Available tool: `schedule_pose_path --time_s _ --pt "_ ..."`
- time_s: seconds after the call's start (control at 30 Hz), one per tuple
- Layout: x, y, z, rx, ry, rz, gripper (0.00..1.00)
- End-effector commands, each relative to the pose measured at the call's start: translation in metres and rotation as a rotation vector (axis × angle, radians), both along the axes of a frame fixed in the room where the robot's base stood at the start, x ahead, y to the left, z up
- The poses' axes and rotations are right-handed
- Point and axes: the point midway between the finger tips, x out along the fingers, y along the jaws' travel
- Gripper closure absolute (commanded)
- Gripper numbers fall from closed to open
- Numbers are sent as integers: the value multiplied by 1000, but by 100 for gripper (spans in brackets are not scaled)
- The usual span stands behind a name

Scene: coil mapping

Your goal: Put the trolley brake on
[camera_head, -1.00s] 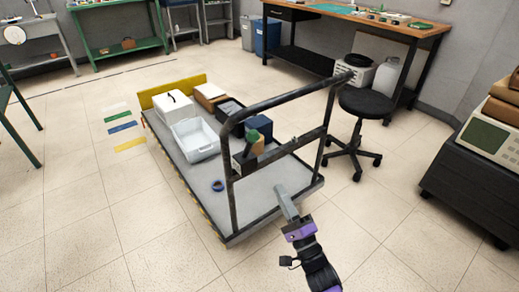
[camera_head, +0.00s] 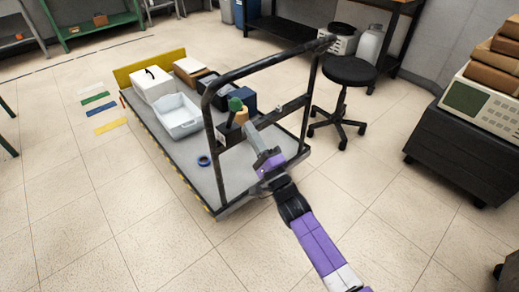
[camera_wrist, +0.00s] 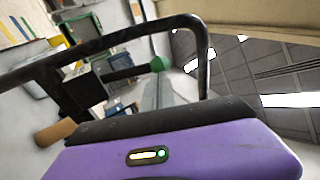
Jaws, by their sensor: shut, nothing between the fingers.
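The trolley (camera_head: 229,183) is a grey flatbed with a black tube handle frame (camera_head: 211,140) at its near end. A lever with a green ball knob (camera_head: 235,104) is at the handle frame. In the wrist view the knob (camera_wrist: 160,64) ends a black arm that runs from a black block (camera_wrist: 78,93). My gripper (camera_head: 248,126) is shut and empty, its grey fingers reaching up close to the knob. In the wrist view the fingers (camera_wrist: 155,92) point toward the knob; I cannot tell whether they touch it.
The bed carries a white bin (camera_head: 178,115), a white case (camera_head: 152,86), a blue box (camera_head: 242,98) and a blue tape roll (camera_head: 204,161). A black stool (camera_head: 349,71) stands right of the trolley. A dark cabinet (camera_head: 465,145) is at the right. Floor in front is clear.

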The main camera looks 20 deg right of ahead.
Motion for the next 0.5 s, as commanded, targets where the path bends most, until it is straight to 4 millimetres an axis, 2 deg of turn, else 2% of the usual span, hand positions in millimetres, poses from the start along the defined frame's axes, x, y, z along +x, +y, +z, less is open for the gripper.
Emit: schedule_pose_path --time_s 0.2,0.5 --pt "28 5 14 -2 -1 1 100" --pt "39 6 19 -1 1 -1 100"
